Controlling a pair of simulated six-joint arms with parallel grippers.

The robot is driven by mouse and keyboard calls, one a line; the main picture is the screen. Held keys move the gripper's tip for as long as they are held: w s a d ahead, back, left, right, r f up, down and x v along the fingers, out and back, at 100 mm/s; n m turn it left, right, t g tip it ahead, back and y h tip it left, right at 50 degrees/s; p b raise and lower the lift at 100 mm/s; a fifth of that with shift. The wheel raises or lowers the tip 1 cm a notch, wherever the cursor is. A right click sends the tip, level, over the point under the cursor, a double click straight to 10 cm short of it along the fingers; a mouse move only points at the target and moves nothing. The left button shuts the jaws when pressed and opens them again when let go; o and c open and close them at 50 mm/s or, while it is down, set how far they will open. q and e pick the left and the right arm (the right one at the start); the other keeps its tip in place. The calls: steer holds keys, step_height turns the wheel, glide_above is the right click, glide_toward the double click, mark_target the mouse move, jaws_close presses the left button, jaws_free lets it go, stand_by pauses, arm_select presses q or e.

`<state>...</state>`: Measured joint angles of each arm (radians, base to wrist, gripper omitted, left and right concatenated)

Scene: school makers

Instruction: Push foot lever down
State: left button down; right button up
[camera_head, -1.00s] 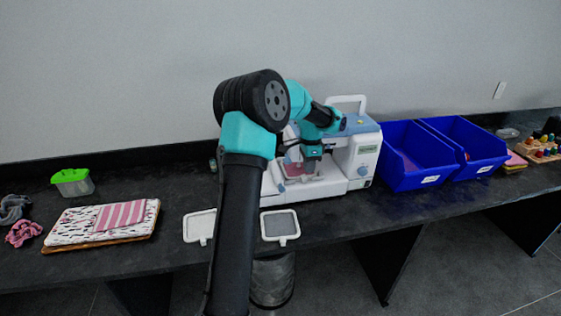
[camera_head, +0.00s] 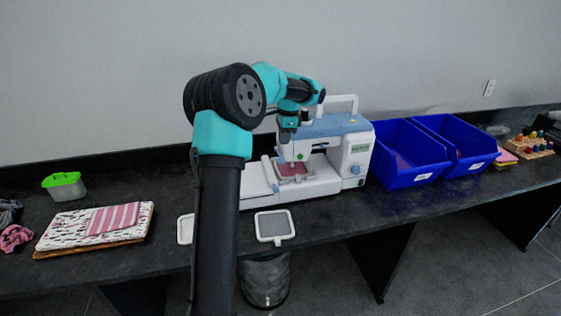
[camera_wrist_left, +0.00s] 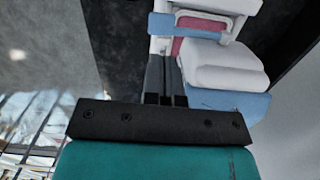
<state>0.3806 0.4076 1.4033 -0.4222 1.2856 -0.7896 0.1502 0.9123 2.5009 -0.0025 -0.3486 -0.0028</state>
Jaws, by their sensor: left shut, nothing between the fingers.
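The sewing machine (camera_head: 340,158), white with a blue top, stands on the dark table. It also shows in the left wrist view (camera_wrist_left: 225,65). A pink fabric piece (camera_head: 291,170) lies in its needle area. I cannot make out the foot lever; it is too small or hidden. My left gripper (camera_head: 286,136) is in front of the machine's upper left part, above the fabric. In the left wrist view its narrow fingers (camera_wrist_left: 163,76) are together and empty, pointing toward the machine. I cannot tell whether they touch it. My right gripper is not in view.
Two blue bins (camera_head: 411,155) stand right of the machine. A white-framed pad (camera_head: 274,226) lies in front of it. Folded fabric (camera_head: 98,225) and a green-lidded box (camera_head: 65,186) are at left. My left arm crosses the middle of the view.

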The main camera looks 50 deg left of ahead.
mark_target(282, 160)
arm_select(q)
steer(key=shift+s+a+f, duration=0.1)
steer(key=shift+s+f, duration=0.05)
steer(key=shift+f, duration=1.5)
steer(key=shift+s+a+f, duration=0.1)
steer(key=shift+f, duration=1.5)
steer(key=shift+f, duration=0.1)
